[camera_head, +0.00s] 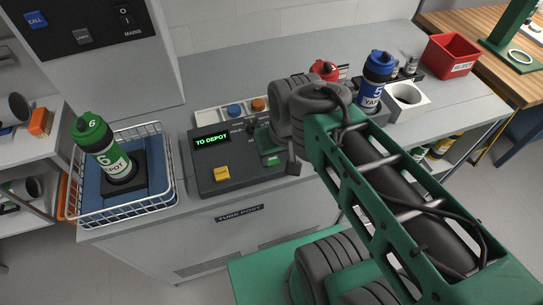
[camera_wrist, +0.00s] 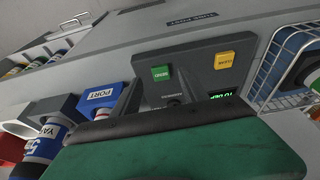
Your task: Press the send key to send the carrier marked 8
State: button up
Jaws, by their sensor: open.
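The dark control console (camera_head: 207,178) stands on the counter, its green display (camera_head: 212,141) reading TO DEPOT. It bears a yellow key (camera_head: 222,173) and a green key (camera_head: 271,161). In the wrist view the green key (camera_wrist: 161,73), seemingly lettered SEND, and the yellow key (camera_wrist: 225,60) show clear. My gripper (camera_head: 272,147) is open over the console's right part, near the green key; contact cannot be told. A green-capped carrier marked 6 (camera_head: 98,148) stands tilted in the wire basket. A blue-capped carrier marked 5 (camera_head: 374,82) stands at the back right. No carrier marked 8 is recognisable.
The white wire basket (camera_head: 128,212) is left of the console. Blue and orange items (camera_head: 235,110) sit behind it. A red-capped carrier (camera_head: 323,70) is partly hidden by my arm. A white holder (camera_head: 405,101) and red bin (camera_head: 449,55) are at right.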

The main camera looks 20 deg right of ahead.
grip_shut()
dwell(0.5)
dwell(1.2)
